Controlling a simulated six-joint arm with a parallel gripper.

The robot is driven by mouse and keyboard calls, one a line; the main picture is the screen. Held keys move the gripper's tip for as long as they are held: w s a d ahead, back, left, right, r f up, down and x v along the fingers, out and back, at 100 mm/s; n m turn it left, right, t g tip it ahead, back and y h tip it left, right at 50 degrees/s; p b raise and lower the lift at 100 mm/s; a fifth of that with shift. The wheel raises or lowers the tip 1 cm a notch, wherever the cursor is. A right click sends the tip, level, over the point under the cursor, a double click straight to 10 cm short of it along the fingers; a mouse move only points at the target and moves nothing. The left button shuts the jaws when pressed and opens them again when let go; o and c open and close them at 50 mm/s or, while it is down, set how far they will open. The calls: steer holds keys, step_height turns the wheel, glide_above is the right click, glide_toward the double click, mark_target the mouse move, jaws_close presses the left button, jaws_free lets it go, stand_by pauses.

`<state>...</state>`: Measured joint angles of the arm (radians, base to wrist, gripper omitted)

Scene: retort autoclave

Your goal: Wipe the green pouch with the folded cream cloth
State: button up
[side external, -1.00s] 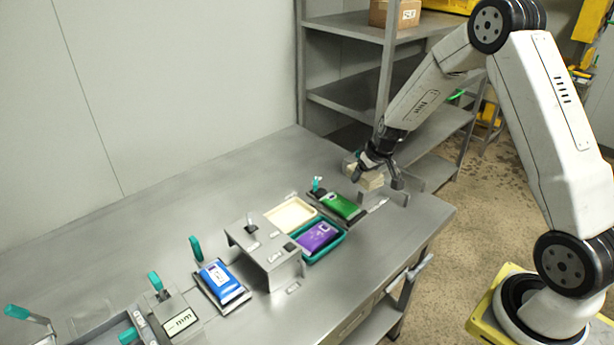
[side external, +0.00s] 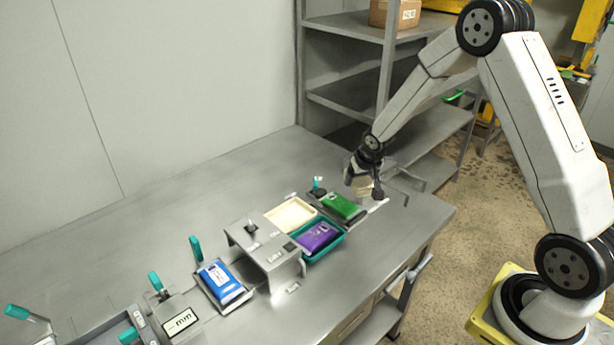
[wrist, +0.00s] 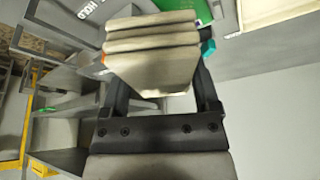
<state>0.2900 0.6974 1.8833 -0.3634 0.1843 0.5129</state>
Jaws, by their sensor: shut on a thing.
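The folded cream cloth (wrist: 152,55) is clamped between the two fingers of my gripper (wrist: 160,85) in the wrist view, its layered folds facing the camera. In the side view my gripper (side external: 364,184) is shut on the cloth (side external: 362,187) just behind and to the right of the green pouch. The green pouch (side external: 343,207) lies flat on a dark tray or plate on the steel table. A strip of its green (wrist: 190,8) shows past the cloth at the top of the wrist view. I cannot tell whether cloth and pouch touch.
A teal tray with a purple pouch (side external: 318,237) and an empty cream tray (side external: 290,215) sit beside the green pouch. A metal bridge-like stand (side external: 262,250) and a blue pouch (side external: 221,281) are further left. The back left of the table (side external: 180,210) is clear.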

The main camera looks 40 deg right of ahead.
steer(key=shift+a+f+m, duration=0.1)
steer(key=shift+a+m, duration=0.1)
steer(key=shift+m, duration=0.2)
steer(key=shift+a+f+m+g+h, duration=0.1)
steer(key=shift+a+m+g+h, duration=0.15)
steer(key=shift+m, duration=0.35)
steer(key=shift+a+f+m+g+h, duration=0.1)
steer(key=shift+m+g+h, duration=0.15)
steer(key=shift+m, duration=0.35)
steer(key=m, duration=0.2)
steer(key=m+h, duration=0.1)
steer(key=shift+w+a+f+m+g, duration=0.1)
steer(key=shift+w+a+m+g, duration=0.05)
steer(key=shift+a+m+g, duration=0.2)
steer(key=m, duration=0.1)
steer(key=m+g, duration=0.1)
steer(key=shift+w+d+m, duration=0.1)
steer(key=shift+w+m, duration=0.1)
steer(key=shift+m, duration=0.15)
steer(key=m, duration=0.1)
steer(key=m+g, duration=0.1)
steer(key=m, duration=0.1)
steer(key=shift+w+d+r+g+h, duration=0.1)
steer(key=shift+w+r+g+h, duration=0.2)
steer(key=shift+w+r, duration=0.1)
steer(key=shift+f, duration=0.1)
